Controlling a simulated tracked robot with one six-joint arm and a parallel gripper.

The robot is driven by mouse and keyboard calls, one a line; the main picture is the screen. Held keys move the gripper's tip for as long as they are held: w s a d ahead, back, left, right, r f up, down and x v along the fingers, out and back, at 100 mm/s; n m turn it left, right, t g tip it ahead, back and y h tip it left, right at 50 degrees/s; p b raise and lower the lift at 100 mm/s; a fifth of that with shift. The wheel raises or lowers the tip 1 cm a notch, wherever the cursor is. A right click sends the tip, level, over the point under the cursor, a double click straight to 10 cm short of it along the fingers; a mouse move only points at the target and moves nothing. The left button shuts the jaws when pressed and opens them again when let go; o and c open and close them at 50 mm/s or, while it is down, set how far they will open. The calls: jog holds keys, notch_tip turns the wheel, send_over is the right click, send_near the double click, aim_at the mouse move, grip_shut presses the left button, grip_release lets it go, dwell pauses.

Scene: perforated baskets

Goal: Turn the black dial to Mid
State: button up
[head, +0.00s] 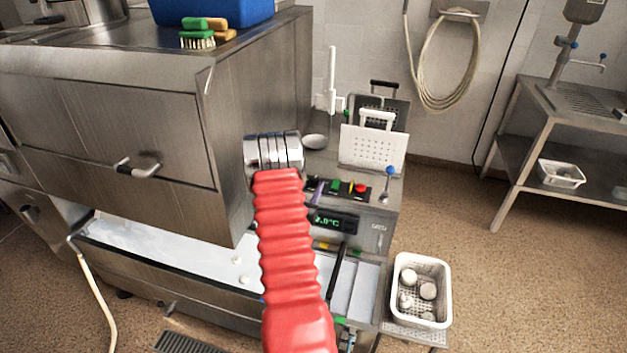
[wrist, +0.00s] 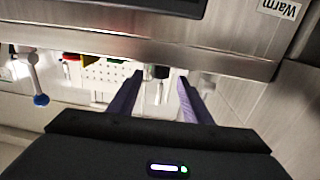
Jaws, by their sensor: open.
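My gripper (wrist: 160,84) is open in the wrist view, its two purple fingers apart and pointing at the control panel. A small dark knob (wrist: 161,72), which looks like the black dial, shows between the fingertips. I cannot tell whether they touch it, and its pointer is too small to read. A "Warm" label (wrist: 281,8) shows upside down at the top right; no Mid label is legible. In the head view, my red-sleeved arm hides most of the gripper and that side of the panel (head: 380,205).
Close to the dial are a green button (head: 336,185), a red button (head: 361,188) and a blue-tipped lever (head: 389,171). A digital display (head: 333,221) is below.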

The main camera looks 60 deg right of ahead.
aim_at(313, 181)
jog(key=shift+w+d, duration=0.15)
jog(key=shift+d, duration=1.1)
jog(key=shift+w+d, duration=0.15)
jog(key=shift+d, duration=1.1)
jog(key=shift+c, duration=0.3)
jog(key=c, duration=1)
jog(key=shift+n+t, duration=0.4)
jog(key=shift+t, duration=0.3)
jog(key=shift+n+t+y, duration=0.3)
jog(key=shift+n+t, duration=0.3)
jog(key=shift+t, duration=0.1)
jog(key=shift+w+t, duration=0.1)
jog(key=shift+t, duration=0.4)
